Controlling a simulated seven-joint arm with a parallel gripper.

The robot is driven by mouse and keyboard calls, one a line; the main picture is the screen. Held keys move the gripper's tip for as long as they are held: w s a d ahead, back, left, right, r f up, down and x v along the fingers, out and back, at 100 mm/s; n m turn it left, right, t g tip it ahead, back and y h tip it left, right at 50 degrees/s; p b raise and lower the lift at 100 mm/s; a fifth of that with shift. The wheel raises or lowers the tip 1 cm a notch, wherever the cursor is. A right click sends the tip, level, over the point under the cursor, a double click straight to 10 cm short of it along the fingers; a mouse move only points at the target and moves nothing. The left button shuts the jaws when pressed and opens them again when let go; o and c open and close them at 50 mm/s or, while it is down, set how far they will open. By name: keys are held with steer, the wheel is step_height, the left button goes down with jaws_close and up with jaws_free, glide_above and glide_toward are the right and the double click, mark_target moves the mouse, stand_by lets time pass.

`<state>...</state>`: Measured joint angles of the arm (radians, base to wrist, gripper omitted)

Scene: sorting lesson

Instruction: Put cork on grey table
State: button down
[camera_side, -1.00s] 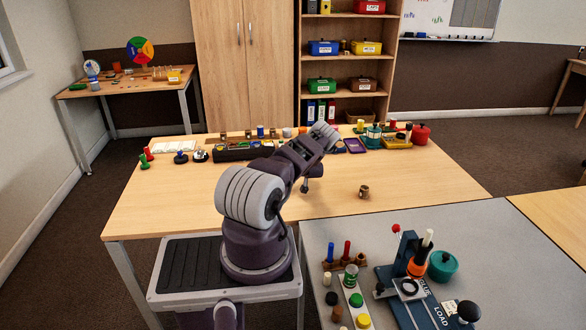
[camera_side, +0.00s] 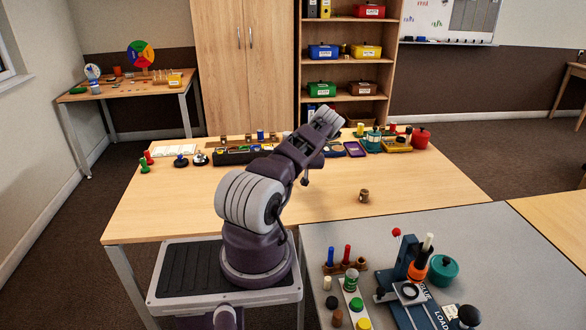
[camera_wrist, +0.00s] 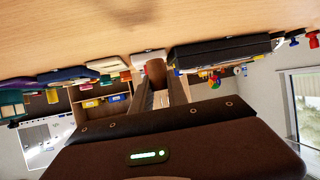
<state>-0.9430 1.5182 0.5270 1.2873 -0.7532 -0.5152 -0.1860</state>
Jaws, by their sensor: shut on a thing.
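In the wrist view my gripper (camera_wrist: 162,90) is shut on a small brown cylinder (camera_wrist: 155,72), which looks like the cork. The wrist picture is upside down, with the wooden table surface across its top. In the side view my arm hides the gripper and the held piece. The grey table (camera_side: 500,255) is at the lower right, joined to the front of the wooden table.
The grey table holds a blue press (camera_side: 410,285), a teal pot (camera_side: 443,268) and a white strip with coloured pieces (camera_side: 352,297). A small brown piece (camera_side: 364,196) stands on the wooden table (camera_side: 420,180). The grey table's right part is clear.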

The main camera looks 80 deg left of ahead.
step_height(320, 180, up, 5)
steer(key=shift+r, duration=0.1)
steer(key=shift+w, duration=0.1)
